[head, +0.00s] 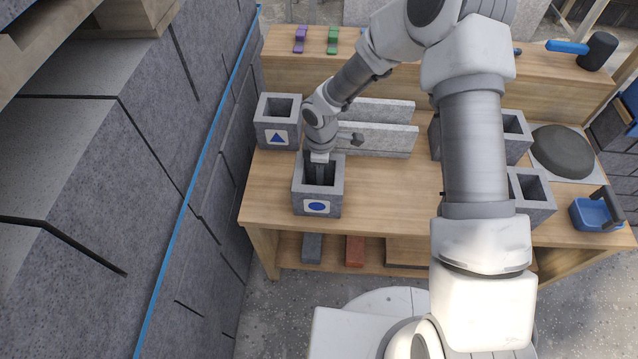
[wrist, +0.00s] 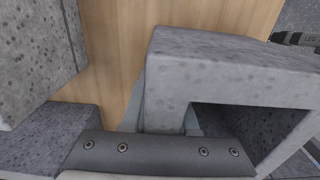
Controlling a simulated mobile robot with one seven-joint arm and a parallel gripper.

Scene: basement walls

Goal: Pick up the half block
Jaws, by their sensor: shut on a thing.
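The half block with a blue oval label (head: 317,207) is a grey, square, hollow block near the front left of the wooden table. It fills the right of the wrist view (wrist: 235,62), with its dark opening visible. My gripper (head: 320,172) points down into the top of this block and is shut on one of its walls. In the wrist view the fingers (wrist: 163,120) lie on either side of that wall. The block looks upright; I cannot tell whether its base touches the table. A similar block with a blue triangle label (head: 277,125) stands just behind and left.
Grey slabs (head: 375,139) stand behind the gripper. A grey wall (head: 205,160) borders the left. Table surface (head: 390,195) right of the held block is clear.

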